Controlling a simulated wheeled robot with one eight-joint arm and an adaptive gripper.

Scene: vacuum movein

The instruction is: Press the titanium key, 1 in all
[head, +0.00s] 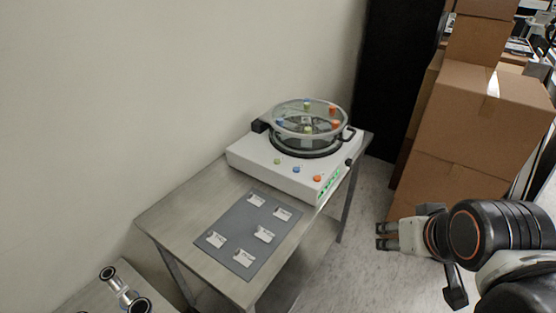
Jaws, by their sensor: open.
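A white machine (247,158) with a round clear-lidded chamber (308,120) stands at the far end of a metal table. Its front top bears a green button (277,161), a blue button (296,169) and an orange button (317,178). A grey mat (230,222) nearer on the table carries several small white labelled tiles, one of them a front tile (243,257). The labels are too small to read, so I cannot tell which key is titanium. My gripper (381,236) is open and empty, right of the table and apart from everything on it.
Stacked cardboard boxes (465,130) stand at the right behind my arm. A dark cabinet (390,75) stands behind the table. Metal fittings (124,290) lie on a surface at the lower left. Bare floor (375,200) shows between table and boxes.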

